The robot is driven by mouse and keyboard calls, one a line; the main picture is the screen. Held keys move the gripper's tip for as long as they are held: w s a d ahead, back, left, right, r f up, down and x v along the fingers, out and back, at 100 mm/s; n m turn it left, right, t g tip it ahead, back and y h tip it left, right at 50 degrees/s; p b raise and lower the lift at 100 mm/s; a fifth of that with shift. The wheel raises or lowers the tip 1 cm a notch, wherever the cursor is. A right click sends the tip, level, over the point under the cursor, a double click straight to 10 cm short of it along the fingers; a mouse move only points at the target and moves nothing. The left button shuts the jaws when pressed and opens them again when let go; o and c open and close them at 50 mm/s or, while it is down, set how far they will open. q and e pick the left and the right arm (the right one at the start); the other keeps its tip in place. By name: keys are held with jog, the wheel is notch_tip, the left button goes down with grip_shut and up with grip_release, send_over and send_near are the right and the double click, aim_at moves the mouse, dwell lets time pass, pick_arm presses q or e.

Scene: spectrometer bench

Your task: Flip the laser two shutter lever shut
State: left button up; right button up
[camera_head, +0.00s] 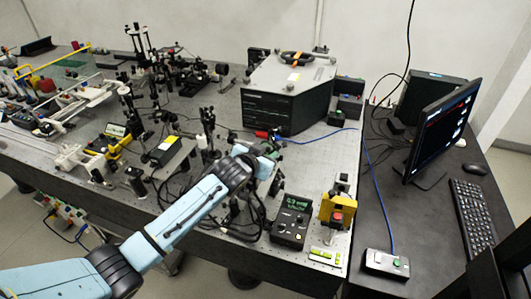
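My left arm reaches in from the lower left across the optical bench. Its hand end, with the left gripper (276,141), is close to the front of the large dark-fronted box (284,112). The fingers are too small and covered to show whether they are open or shut. A small red part (262,134) shows beside the hand, in front of that box; I cannot tell what it is. I cannot single out the laser two shutter lever among the bench parts. My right gripper is not in view.
A black controller with a green display (292,221) and a yellow block with a red button (337,210) stand at the bench's front right. Dense optics mounts and cables fill the left. A monitor (442,130) and keyboard (473,216) are on the right desk. Bare bench shows right of the hand.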

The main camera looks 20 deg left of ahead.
pick_arm(q)
grip_shut()
jog(key=shift+a+r+n+p, duration=0.1)
jog(key=shift+a+n+p, duration=0.15)
jog(key=shift+n+p, duration=0.2)
jog(key=shift+a+n+h, duration=0.25)
jog(key=shift+n+h, duration=0.1)
jog(key=shift+h, duration=0.15)
grip_release()
jog(key=v, duration=1.3)
jog(key=shift+s, duration=0.2)
